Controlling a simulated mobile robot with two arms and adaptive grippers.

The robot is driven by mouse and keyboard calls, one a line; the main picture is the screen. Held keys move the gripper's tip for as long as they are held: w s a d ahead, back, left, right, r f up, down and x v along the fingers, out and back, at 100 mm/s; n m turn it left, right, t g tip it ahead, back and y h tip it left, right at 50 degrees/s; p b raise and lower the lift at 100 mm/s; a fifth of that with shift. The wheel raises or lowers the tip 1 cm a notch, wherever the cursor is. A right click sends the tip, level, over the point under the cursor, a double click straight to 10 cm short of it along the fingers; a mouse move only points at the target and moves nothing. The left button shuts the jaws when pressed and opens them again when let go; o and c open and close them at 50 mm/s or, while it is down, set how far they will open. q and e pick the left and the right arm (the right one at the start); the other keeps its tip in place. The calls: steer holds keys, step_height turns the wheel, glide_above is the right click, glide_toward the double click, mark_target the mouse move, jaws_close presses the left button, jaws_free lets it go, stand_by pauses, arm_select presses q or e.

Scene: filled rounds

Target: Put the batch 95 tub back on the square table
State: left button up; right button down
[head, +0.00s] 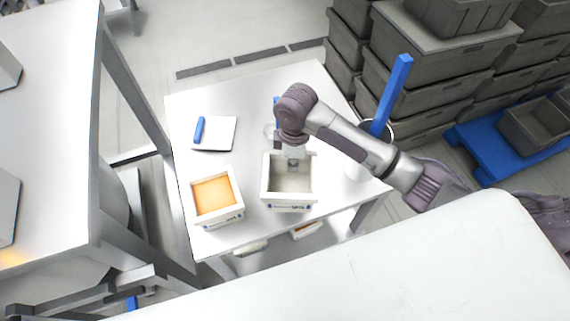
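A white tub with a pale grey filling (290,207) is on the white square table (255,105), right of the middle. A second white tub with an orange filling (219,224) stands to its left. Both have small labels on their front walls, too small to read, so I cannot tell which is batch 95. My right gripper (292,161) points down at the far rim of the grey-filled tub. Its fingers are small and partly hidden by the wrist, so I cannot tell whether they grip the rim. My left gripper is out of view.
A white pad with a blue item (199,130) lies at the table's back left. A white round container (358,168) and an upright blue bar (391,95) stand at the right, partly behind my arm. Grey crates (430,65) are stacked beyond. Another white table (50,130) is left.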

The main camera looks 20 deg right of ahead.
steer(key=w+f, duration=0.1)
steer(key=w, duration=0.2)
steer(key=w+f, duration=0.1)
steer(key=shift+w+a+f, duration=0.25)
steer(key=shift+a+f, duration=0.05)
step_height(320, 180, down, 3)
steer(key=shift+p, duration=0.55)
steer(key=shift+f, duration=0.55)
steer(key=shift+f, duration=0.1)
steer(key=shift+f, duration=0.1)
steer(key=c, duration=1.3)
jaws_free()
